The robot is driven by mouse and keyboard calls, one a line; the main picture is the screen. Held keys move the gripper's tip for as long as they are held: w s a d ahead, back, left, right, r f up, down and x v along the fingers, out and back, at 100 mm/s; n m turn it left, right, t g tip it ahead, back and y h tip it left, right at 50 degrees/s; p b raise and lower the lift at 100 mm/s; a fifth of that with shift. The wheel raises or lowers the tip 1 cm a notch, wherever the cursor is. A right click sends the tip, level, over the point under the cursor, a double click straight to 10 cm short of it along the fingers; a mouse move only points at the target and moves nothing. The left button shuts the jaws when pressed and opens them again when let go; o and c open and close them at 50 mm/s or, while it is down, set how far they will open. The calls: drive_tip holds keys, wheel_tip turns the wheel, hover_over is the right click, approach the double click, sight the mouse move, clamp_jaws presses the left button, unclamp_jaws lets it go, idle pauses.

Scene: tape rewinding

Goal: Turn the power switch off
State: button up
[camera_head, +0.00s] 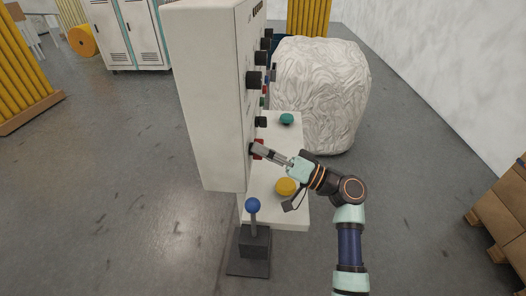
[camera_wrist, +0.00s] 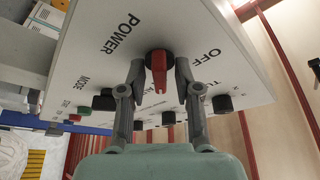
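The power switch (camera_wrist: 159,66) has a red handle on a dark round base, on the white control panel (camera_wrist: 85,50) in the wrist view. "POWER" is printed to its left and "OFF" to its right. The handle points down the picture, toward my gripper. My gripper (camera_wrist: 160,76) is open, with one finger on each side of the handle and a visible gap on both sides. In the head view, my gripper (camera_head: 262,152) is at the panel's side face, by the red part of the switch (camera_head: 258,148), which the fingers partly hide.
Several black knobs (camera_head: 253,80) line the panel above the switch. A white shelf (camera_head: 262,205) below carries a yellow button (camera_head: 285,187) and a green button (camera_head: 287,118). A blue-ball lever (camera_head: 253,205) stands in front. A white wrapped bale (camera_head: 320,95) is behind.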

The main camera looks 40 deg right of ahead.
clamp_jaws()
drive_tip(key=shift+f+b, duration=0.1)
drive_tip(key=shift+b, duration=0.25)
